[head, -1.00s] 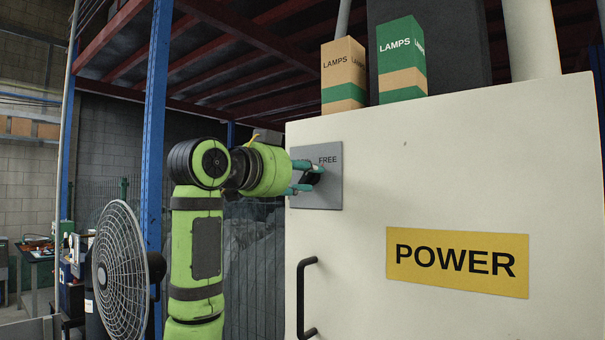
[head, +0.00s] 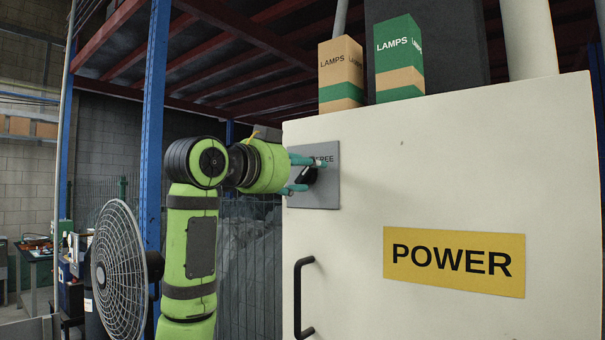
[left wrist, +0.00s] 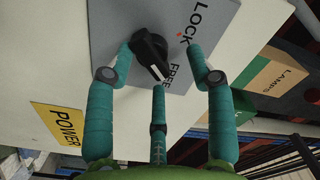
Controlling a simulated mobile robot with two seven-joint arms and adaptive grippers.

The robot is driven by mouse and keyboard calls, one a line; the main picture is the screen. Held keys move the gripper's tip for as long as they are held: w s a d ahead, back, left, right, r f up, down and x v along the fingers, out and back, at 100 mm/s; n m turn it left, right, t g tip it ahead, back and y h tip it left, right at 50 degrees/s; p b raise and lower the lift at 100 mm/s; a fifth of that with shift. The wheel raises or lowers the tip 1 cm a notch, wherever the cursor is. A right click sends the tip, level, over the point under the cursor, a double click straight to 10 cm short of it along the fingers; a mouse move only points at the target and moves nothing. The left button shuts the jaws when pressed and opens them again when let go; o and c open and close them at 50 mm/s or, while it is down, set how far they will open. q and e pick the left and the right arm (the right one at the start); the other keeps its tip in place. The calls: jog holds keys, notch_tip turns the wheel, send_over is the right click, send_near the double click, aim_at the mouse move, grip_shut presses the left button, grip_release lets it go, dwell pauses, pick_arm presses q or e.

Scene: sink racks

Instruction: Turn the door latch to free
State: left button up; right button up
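The door latch is a black knob (left wrist: 150,52) on a grey plate (left wrist: 103,20) marked LOCK and FREE. In the left wrist view its nose points toward the word FREE. My left gripper (left wrist: 161,52) has its teal fingers spread around the knob. One fingertip is close to the knob's left side; whether it touches is unclear. The right finger stands apart from the knob, over the plate near LOCK. In the head view the left gripper (head: 310,175) is at the plate (head: 328,197), and its fingers partly hide the knob and the label. My right gripper is out of view.
The plate is on a pale cabinet (head: 430,190) with a yellow POWER sign (head: 455,262) and a black handle (head: 299,300) below. Two LAMPS boxes (head: 341,75) (head: 399,60) stand on top. A fan (head: 118,262) stands at the left, beside my arm.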

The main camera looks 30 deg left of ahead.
pick_arm(q)
jog(key=shift+s+a+f, duration=0.1)
jog(key=shift+a+f, duration=0.1)
jog(key=s, duration=1.2)
jog(key=shift+a, duration=0.4)
jog(key=shift+w, duration=0.1)
